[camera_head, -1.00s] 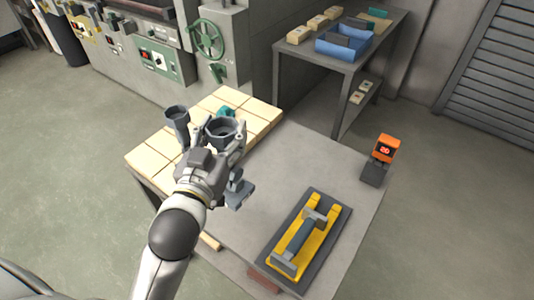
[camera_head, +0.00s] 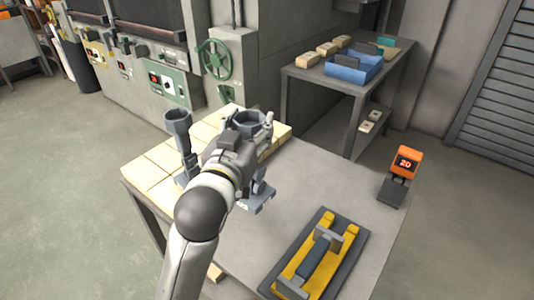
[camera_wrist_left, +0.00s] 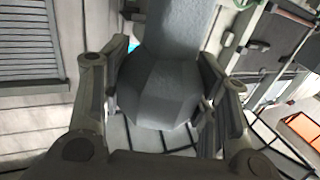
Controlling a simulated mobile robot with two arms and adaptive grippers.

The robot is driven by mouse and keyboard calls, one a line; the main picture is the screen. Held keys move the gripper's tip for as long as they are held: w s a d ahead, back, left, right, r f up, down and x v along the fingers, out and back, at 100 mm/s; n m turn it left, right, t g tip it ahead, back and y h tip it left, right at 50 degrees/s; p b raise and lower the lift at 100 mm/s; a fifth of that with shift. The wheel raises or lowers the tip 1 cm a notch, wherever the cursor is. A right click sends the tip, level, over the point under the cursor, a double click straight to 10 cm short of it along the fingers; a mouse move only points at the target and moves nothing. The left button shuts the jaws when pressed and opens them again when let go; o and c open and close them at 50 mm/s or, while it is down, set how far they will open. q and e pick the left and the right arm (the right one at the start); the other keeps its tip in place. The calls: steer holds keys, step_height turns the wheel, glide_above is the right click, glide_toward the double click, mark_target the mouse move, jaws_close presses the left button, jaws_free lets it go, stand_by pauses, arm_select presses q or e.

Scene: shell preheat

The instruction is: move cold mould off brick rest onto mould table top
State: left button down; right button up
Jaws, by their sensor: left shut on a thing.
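My left gripper (camera_head: 250,128) is shut on a grey, cup-like mould (camera_head: 252,117), with fingers on both sides of it. In the left wrist view the faceted grey mould (camera_wrist_left: 160,92) fills the space between the fingers. In the head view it shows in front of the cream brick rest (camera_head: 150,168) at the table's left; whether it touches the bricks is hidden by my wrist. A second, taller grey mould (camera_head: 178,125) stands upright on the bricks to the left. The grey mould table top (camera_head: 325,190) lies to the right.
A yellow fixture on a dark plate (camera_head: 316,255) takes up the table's front. An orange display reading 20 (camera_head: 405,162) stands at the right edge. A grey base (camera_head: 260,200) sits by my wrist. The table middle is clear. A side table with a blue tray (camera_head: 352,68) stands behind.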

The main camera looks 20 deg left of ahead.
arm_select(q)
steer(key=w+d+f+p, duration=0.1)
steer(key=w+f, duration=0.5)
steer(key=f, duration=0.3)
steer(key=shift+d, duration=0.35)
arm_select(e)
steer(key=shift+s+r, duration=0.3)
steer(key=shift+r, duration=0.3)
arm_select(q)
steer(key=shift+f, duration=0.1)
steer(key=shift+f, duration=0.15)
steer(key=c, duration=0.5)
jaws_free()
steer(key=shift+s, duration=0.1)
steer(key=shift+c, duration=0.2)
arm_select(e)
steer(key=shift+a, duration=0.1)
